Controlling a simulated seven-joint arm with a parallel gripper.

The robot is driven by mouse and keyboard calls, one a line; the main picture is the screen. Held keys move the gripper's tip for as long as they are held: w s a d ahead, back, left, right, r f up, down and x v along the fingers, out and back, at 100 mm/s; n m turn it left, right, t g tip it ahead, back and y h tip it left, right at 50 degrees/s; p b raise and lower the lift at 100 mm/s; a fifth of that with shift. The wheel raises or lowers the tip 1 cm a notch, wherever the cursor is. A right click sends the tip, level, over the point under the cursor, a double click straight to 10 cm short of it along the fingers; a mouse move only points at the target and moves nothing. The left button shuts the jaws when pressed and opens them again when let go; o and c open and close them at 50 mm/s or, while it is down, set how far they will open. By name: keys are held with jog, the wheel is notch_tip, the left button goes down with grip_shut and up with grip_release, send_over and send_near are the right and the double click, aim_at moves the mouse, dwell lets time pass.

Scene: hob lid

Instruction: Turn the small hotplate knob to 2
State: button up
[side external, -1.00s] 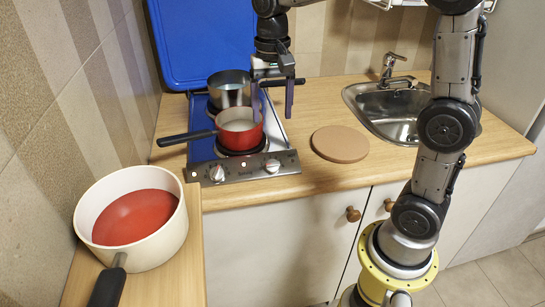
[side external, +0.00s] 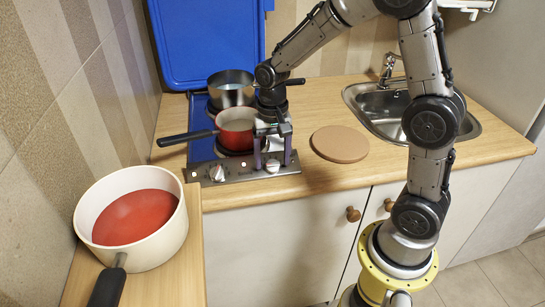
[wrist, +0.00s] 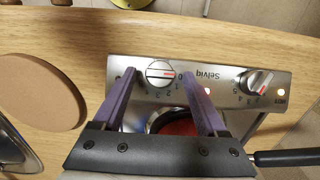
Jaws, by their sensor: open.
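The hob's control panel (side external: 232,173) has two round knobs. The right knob (side external: 272,165) in the side view sits between my gripper's fingertips (side external: 273,163). In the wrist view, this knob (wrist: 160,73) appears at the left of the panel, with a red mark on it that seems to point towards 0. My gripper (wrist: 160,76) is open, one purple finger on each side of this knob; I cannot tell whether they touch it. The other knob (wrist: 258,82) is turned at a slant and also shows in the side view (side external: 217,172). I cannot tell which knob serves the small hotplate.
A red pan (side external: 236,128) sits on the front hotplate, its black handle (side external: 185,137) pointing left. A steel pot (side external: 231,89) stands behind it. The blue lid (side external: 205,40) is raised. A round board (side external: 340,144) lies to the right, and a white pot (side external: 130,218) stands front left.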

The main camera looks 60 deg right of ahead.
jog(key=shift+f, duration=0.1)
grip_shut()
dwell(0.3)
jog(key=shift+m, duration=0.3)
jog(key=m+t, duration=0.1)
jog(key=m, duration=0.1)
jog(key=m+t+y, duration=0.1)
jog(key=m, duration=0.1)
jog(key=shift+s+d+m+t+y, duration=0.2)
jog(key=shift+s+m+t+y, duration=0.1)
jog(key=shift+s, duration=0.05)
jog(key=m+t, duration=0.1)
jog(key=m, duration=0.2)
jog(key=m+t, duration=0.1)
jog(key=m, duration=0.1)
jog(key=shift+s+f+t, duration=0.1)
jog(key=shift+s+t, duration=0.15)
jog(key=shift+t, duration=0.05)
dwell(0.3)
grip_release()
